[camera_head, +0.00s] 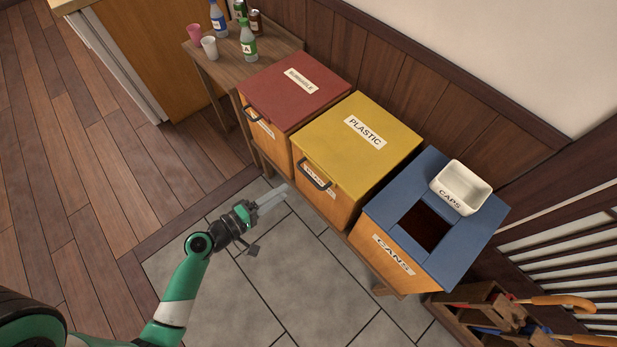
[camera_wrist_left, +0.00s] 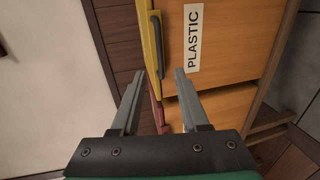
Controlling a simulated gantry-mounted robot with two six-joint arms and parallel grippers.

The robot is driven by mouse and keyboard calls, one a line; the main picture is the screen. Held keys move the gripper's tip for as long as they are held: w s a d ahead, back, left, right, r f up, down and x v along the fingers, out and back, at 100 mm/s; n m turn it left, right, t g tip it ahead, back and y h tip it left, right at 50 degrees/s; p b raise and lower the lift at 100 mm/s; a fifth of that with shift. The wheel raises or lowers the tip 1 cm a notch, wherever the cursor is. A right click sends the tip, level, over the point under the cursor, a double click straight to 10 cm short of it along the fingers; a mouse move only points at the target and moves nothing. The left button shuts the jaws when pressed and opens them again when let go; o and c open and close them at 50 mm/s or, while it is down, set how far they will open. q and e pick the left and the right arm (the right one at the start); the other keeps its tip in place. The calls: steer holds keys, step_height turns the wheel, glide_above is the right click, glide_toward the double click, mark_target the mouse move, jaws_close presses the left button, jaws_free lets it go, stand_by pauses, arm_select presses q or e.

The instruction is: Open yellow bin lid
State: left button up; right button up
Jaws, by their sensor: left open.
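The yellow bin lid (camera_head: 358,145) is marked PLASTIC and lies closed on its wooden bin (camera_head: 330,207), between the red and blue bins. A dark handle (camera_head: 313,175) sits at the lid's front edge. My left gripper (camera_head: 278,194) is open and empty, just in front of and to the left of this handle. In the left wrist view, the open fingers of my left gripper (camera_wrist_left: 157,78) point toward the yellow lid edge (camera_wrist_left: 150,52) and the dark handle (camera_wrist_left: 158,45), apart from them. A PLASTIC label (camera_wrist_left: 193,38) shows on the bin front. My right gripper is not in view.
The red-lidded bin (camera_head: 293,88) stands to the left, closed. The blue bin (camera_head: 400,225) with an open hole stands to the right, with a white CAPS box (camera_head: 461,187) on top. A small table (camera_head: 222,66) holds bottles and cups. The tiled floor (camera_head: 290,265) in front is clear.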

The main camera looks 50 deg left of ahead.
mark_target(309, 176)
arm_select(q)
steer(key=b+x, duration=0.1)
steer(key=x, duration=1)
steer(key=shift+d+b, duration=0.2)
steer(key=shift+b, duration=0.2)
jaws_close()
stand_by(0.6)
